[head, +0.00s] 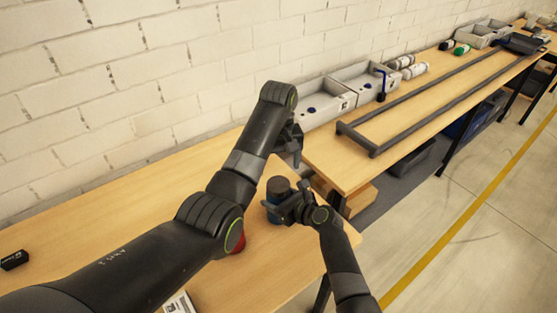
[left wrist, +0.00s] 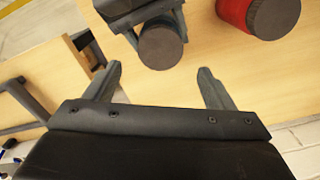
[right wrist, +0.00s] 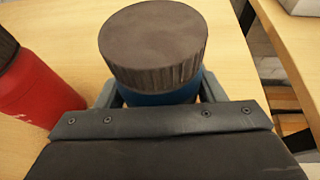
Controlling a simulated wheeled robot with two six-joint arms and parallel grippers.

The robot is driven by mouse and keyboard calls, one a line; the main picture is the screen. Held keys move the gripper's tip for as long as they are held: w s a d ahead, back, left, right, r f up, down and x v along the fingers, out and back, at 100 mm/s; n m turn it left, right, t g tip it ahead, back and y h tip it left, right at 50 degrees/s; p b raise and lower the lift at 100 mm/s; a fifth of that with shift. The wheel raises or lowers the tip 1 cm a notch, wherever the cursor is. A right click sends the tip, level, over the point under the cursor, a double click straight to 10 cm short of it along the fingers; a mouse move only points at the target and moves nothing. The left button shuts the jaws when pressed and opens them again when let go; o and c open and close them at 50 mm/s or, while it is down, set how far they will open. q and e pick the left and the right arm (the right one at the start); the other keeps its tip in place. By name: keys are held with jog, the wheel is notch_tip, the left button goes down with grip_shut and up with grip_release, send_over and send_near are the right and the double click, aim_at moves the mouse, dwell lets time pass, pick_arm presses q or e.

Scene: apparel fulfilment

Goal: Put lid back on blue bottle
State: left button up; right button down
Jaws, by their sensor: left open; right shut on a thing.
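The blue bottle (head: 273,213) stands on the near table. Its dark ribbed lid (right wrist: 155,42) sits on top and looks level, with blue bottle (right wrist: 160,97) showing just below it. I cannot tell whether the lid is tight. My right gripper (head: 284,207) is shut on the bottle's body below the lid. My left gripper (head: 296,153) is open and empty, above and beyond the bottle. In the left wrist view the lid (left wrist: 160,46) lies just past the left gripper's open fingertips (left wrist: 160,75), apart from them.
A red bottle (right wrist: 35,88) with a dark lid stands beside the blue one, mostly behind my left arm in the head view. A small black object (head: 14,260) lies at the table's left. Grey bins (head: 318,104) and a dark frame (head: 375,142) are on the far table.

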aim_at(279, 184)
pick_arm(q)
notch_tip(279, 184, down, 7)
jog(key=shift+f, duration=0.1)
dwell(0.3)
jog(key=c, duration=1)
jog(key=shift+m, duration=0.9)
jog(key=o, duration=1.1)
jog(key=shift+c, duration=0.2)
jog(key=shift+r, duration=2.35)
